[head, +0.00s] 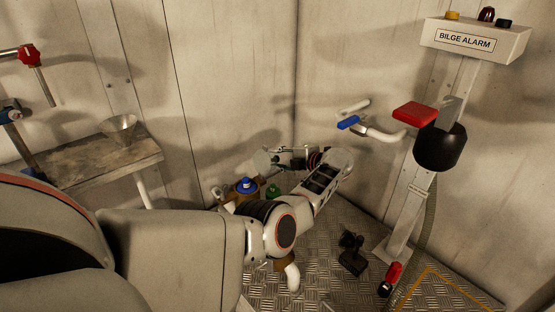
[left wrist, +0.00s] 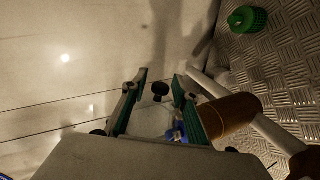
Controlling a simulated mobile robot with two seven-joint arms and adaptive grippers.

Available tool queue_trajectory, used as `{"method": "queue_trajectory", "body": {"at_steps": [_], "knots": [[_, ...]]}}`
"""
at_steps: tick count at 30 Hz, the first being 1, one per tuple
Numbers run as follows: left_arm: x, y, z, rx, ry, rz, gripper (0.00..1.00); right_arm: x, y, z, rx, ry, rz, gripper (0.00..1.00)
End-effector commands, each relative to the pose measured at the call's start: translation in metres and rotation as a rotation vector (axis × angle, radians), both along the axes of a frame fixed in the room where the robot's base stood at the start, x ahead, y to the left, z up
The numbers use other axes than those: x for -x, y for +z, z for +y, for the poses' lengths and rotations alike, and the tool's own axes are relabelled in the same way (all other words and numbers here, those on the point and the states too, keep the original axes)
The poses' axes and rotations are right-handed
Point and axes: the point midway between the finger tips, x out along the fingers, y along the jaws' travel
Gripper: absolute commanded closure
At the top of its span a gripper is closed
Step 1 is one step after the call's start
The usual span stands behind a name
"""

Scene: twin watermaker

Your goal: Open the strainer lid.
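My left gripper (head: 300,160) is low near the wall corner in the head view, and its arm covers much of what lies below. In the left wrist view, its two green-edged fingers (left wrist: 159,88) are apart. A small black knob (left wrist: 160,91) shows between them, with visible gaps on both sides. A pale, clear-looking rounded part (left wrist: 152,122) lies below the knob; I cannot tell for sure whether this is the strainer lid. A brown cylinder (left wrist: 232,114) with a white pipe is beside the right finger. My right gripper is not in view.
A blue-topped brown fitting (head: 245,187) and a green part (head: 272,191) are beside my arm. A blue-handled valve (head: 348,122), a red-handled valve (head: 414,113) and the bilge alarm post (head: 411,215) stand right. A black object (head: 352,255) is on the floor. A bench (head: 85,165) holds a funnel (head: 118,127).

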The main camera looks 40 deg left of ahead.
Motion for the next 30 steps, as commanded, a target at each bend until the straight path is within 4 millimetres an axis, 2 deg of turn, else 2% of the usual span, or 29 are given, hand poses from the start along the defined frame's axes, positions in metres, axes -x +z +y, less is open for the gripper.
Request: {"method": "queue_trajectory", "body": {"at_steps": [9, 13, 17, 24, 30], "knots": [[0.0, 0.0, 0.0, 0.0, 0.0, -0.001, 0.68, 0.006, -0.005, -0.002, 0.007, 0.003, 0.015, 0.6], [-0.001, 0.003, -0.008, 0.0, -0.001, -0.002, 0.68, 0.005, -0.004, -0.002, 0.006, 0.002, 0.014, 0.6], [-0.001, 0.01, -0.027, 0.003, -0.001, -0.004, 0.68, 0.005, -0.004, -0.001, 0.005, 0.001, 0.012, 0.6], [-0.001, 0.028, -0.073, 0.003, -0.002, -0.002, 0.68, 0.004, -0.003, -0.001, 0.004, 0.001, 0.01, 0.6], [-0.001, 0.04, -0.1, 0.001, 0.0, -0.001, 0.68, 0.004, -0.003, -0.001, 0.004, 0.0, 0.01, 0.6]]}}
